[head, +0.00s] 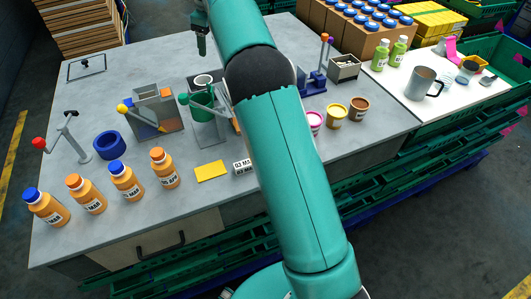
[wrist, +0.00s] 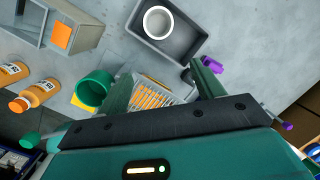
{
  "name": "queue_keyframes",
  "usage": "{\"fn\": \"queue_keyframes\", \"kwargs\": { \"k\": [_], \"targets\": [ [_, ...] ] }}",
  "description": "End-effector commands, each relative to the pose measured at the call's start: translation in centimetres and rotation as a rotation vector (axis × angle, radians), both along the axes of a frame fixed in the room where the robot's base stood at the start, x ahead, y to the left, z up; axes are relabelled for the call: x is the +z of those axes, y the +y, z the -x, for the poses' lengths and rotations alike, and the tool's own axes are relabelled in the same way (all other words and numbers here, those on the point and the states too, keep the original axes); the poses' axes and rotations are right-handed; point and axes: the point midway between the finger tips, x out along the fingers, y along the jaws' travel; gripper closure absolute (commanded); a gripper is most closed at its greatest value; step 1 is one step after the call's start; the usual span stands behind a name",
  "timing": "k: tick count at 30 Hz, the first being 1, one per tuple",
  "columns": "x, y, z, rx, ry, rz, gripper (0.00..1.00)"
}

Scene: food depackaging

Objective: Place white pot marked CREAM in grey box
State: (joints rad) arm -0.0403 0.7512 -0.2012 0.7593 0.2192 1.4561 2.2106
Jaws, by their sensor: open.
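A white round pot (wrist: 146,22) stands upright inside a grey box (wrist: 190,50) at the top of the wrist view. I see its white rim and pale inside; no label can be read. In the head view, the white rim (head: 203,76) shows behind the green holder, with the box mostly hidden. My gripper (wrist: 163,86) is open, its two fingers apart with no pot between them. The pot and box lie beyond the fingertips in the wrist view. In the head view, a finger (head: 201,42) shows above the table, left of my arm.
A green cylinder (wrist: 95,88) and a tray with orange strips (wrist: 152,96) lie near the fingers. Several orange bottles (head: 88,197) stand at the front left. Three small pots (head: 337,116) stand right of my arm. A grey divided bin (head: 155,106) is left. Bare table lies at front right.

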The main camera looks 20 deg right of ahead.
Motion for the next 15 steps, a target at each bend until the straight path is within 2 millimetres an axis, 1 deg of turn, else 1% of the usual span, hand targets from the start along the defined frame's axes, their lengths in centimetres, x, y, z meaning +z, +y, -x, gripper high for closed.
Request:
{"fn": "queue_keyframes", "kwargs": {
  "k": [1, 6, 11, 15],
  "targets": [
    [1.4, -0.2, 1.1, 0.054, -0.016, 0.007, 0.33],
    [4.5, -0.8, 4.9, 0.269, -0.065, 0.048, 0.33],
    [6.6, -1.0, 9.1, 0.477, -0.109, 0.097, 0.33],
    [7.9, -0.9, 13.0, 0.664, -0.148, 0.149, 0.33]
  ]
}}
